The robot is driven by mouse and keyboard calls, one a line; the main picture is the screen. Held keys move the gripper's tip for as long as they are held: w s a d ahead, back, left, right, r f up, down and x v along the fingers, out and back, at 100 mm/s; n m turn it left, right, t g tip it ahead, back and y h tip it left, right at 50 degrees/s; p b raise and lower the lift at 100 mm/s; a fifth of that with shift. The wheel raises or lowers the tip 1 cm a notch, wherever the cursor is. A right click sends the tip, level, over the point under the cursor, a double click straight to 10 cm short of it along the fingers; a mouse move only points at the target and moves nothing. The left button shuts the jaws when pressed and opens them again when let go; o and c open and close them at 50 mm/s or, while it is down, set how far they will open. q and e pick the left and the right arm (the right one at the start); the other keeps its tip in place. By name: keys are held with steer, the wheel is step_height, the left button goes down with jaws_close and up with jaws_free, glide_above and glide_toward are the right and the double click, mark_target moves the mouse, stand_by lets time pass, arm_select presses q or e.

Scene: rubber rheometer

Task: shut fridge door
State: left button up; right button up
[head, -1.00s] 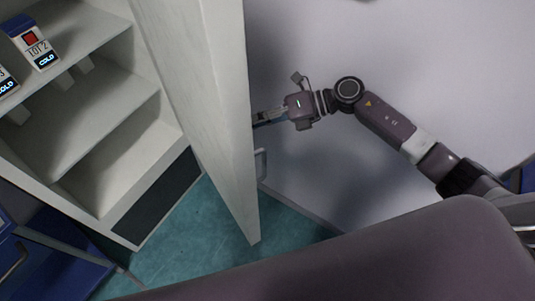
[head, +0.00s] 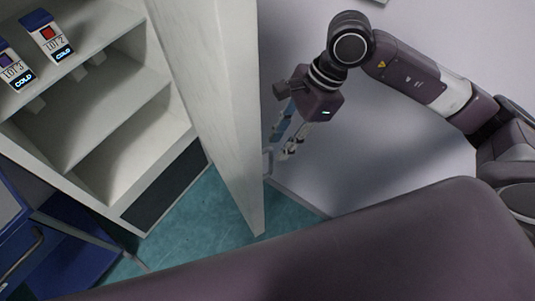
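The fridge (head: 120,120) stands open at the left of the head view, its shelves showing. Its white door (head: 225,110) stands swung out, seen nearly edge-on. A small handle (head: 268,161) shows on the door's outer side, low down. My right gripper (head: 282,148) is on the outer side of the door, just right of the handle, pointing down. Its two fingers are spread with a gap between them and nothing in it. Whether it touches the handle I cannot tell. My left gripper is not in view.
Boxes marked COLD (head: 47,38) stand on the fridge's upper shelf. A blue cabinet (head: 25,235) is at the lower left. Teal floor (head: 190,222) shows below the door. A pale wall (head: 300,50) lies behind my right arm.

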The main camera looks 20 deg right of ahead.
steer(key=p, duration=0.2)
glide_above(270, 171)
steer(key=f, duration=0.5)
steer(key=shift+w+d, duration=0.25)
steer(key=shift+d, duration=0.1)
steer(key=shift+a+f, duration=0.2)
steer(key=shift+f, duration=0.45)
jaws_close()
